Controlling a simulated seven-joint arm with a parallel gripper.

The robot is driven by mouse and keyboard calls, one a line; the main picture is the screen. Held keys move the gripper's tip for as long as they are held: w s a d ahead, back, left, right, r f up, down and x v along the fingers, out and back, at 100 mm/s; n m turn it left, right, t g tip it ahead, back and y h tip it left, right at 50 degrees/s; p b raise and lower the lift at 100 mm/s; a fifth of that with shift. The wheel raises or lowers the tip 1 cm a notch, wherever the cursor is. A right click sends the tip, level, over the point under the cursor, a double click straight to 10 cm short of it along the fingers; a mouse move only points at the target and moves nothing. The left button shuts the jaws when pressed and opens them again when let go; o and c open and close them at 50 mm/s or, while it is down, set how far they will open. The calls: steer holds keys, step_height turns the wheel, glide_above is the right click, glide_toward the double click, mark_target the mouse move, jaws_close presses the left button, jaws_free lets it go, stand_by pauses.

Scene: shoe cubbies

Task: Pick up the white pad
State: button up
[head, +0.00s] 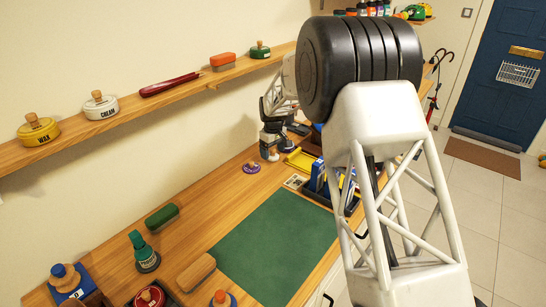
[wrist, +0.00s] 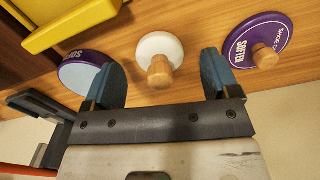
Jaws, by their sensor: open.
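The white pad (wrist: 160,46) is a round white disc with a wooden knob on the wooden bench, at the top middle of the wrist view. My gripper (wrist: 161,78) is open, with one blue-padded finger on each side of the knob in the picture and nothing held. I cannot tell whether the fingers are level with the knob or above it.
A purple pad with a wooden knob (wrist: 262,46) lies to the right, and a purple-rimmed, light blue-faced round thing (wrist: 85,74) is close by the left finger. A yellow object (wrist: 65,20) is at upper left. A green mat (head: 275,245) lies clear nearer by.

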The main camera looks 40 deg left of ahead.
steer(key=shift+f, duration=0.85)
steer(key=c, duration=1)
